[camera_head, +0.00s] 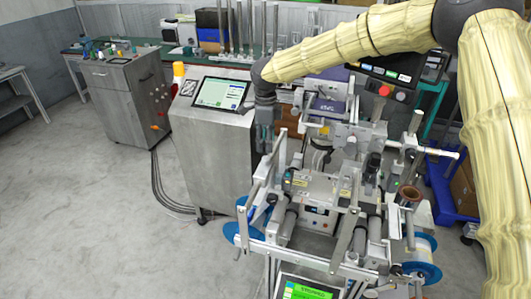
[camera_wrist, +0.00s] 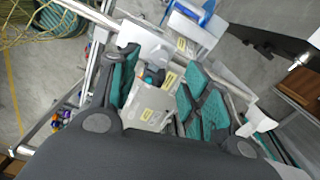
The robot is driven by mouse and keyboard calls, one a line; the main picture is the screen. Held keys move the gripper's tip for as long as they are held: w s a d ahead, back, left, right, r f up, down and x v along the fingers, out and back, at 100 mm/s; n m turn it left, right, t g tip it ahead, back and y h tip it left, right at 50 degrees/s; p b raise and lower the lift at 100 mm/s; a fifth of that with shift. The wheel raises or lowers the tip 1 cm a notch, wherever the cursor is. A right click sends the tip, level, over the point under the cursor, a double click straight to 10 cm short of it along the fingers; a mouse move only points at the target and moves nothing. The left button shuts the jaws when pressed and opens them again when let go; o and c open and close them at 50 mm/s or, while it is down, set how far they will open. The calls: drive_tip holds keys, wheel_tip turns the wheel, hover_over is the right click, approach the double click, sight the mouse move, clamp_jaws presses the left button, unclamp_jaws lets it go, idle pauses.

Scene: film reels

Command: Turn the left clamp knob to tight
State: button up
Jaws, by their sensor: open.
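My gripper (camera_head: 264,143) hangs pointing down over the left side of the film-reel machine (camera_head: 320,185), to the right of the console. In the wrist view my gripper (camera_wrist: 160,80) is open, its teal-padded fingers apart with nothing held between them. A small dark and teal knob-like part (camera_wrist: 153,77) shows beyond and between the fingers, beside plates with yellow labels. I cannot tell for sure whether it is the left clamp knob, or which way it is turned. In the head view no left clamp knob can be made out clearly.
A steel console with a lit screen (camera_head: 219,94) stands left of the machine. Blue reels (camera_head: 245,232) sit low at the machine's left. Upright metal arms (camera_head: 347,230) and a black-topped part (camera_head: 372,168) rise from the machine.

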sight(266, 158)
drive_tip(key=shift+f+p, duration=1.1)
drive_tip(key=shift+f, duration=2.3)
drive_tip(key=c, duration=1.1)
